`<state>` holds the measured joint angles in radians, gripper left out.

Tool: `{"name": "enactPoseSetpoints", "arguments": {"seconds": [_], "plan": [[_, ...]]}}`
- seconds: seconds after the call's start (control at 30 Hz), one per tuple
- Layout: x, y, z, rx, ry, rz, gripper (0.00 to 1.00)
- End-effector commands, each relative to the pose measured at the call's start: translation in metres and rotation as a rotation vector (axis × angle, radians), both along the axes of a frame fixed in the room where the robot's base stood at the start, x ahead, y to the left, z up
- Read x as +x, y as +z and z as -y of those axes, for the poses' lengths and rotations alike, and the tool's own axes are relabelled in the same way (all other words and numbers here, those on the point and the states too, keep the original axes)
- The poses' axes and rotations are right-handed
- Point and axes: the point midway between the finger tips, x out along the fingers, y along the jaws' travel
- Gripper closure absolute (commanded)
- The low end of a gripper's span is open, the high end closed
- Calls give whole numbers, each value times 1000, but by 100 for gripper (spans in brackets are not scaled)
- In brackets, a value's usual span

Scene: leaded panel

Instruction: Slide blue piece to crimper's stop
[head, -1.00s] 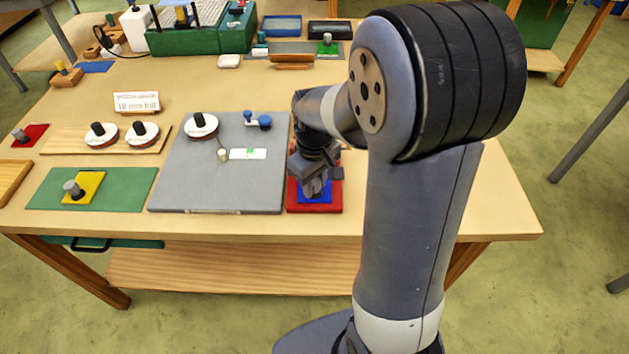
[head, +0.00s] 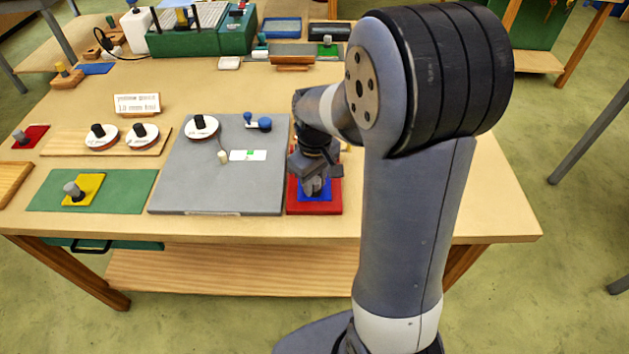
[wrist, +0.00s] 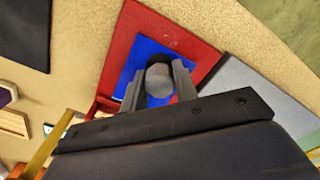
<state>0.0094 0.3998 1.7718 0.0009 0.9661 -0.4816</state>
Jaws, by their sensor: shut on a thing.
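The blue piece (head: 326,194) lies flat on a red mat or base (head: 318,209) at the front of the bench, right of the grey board. It also shows in the wrist view (wrist: 148,50), with a grey knob (wrist: 159,82) standing on it. My gripper (wrist: 160,84) is shut on this knob, one finger on each side. In the head view my gripper (head: 315,187) covers much of the piece. A red block (wrist: 101,106) shows beside the mat in the wrist view. I cannot tell whether it belongs to the crimper; its stop is not clearly visible.
The grey board (head: 215,195) lies close left of the red mat, carrying a black-knobbed disc (head: 201,128) and a blue part (head: 258,122). A green mat (head: 125,190) with a yellow piece (head: 87,188) is farther left. Bare bench lies right of my arm.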

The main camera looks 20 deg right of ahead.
Motion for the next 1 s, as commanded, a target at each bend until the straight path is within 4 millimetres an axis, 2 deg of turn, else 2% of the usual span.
{"name": "enactPoseSetpoints", "arguments": {"seconds": [0.43, 0.47, 0.7, 0.77, 1.0], "plan": [[7, 0, 2, 0, 0, 1, 92], [7, 0, 2, 0, 0, 1, 71], [7, 0, 2, 0, 0, 0, 52], [7, 0, 2, 0, 0, 0, 47], [6, 1, 2, 0, 0, 0, 47]]}}
